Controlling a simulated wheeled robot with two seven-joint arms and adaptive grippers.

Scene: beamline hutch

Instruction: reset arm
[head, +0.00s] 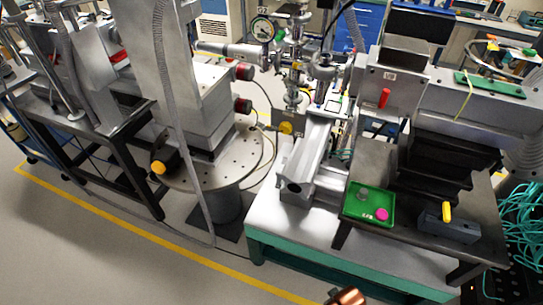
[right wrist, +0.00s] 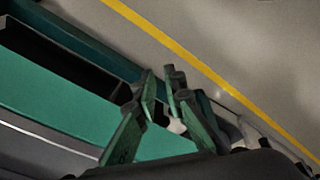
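My left gripper is in neither view.
A green tray (head: 353,204) with a pink puck (head: 382,214) and a small grey piece stands on a dark table. Beside it is a grey block (head: 450,228) with a yellow handle. A white-topped bench (head: 300,225) stands left. Open floor (head: 90,260) lies at the lower left.

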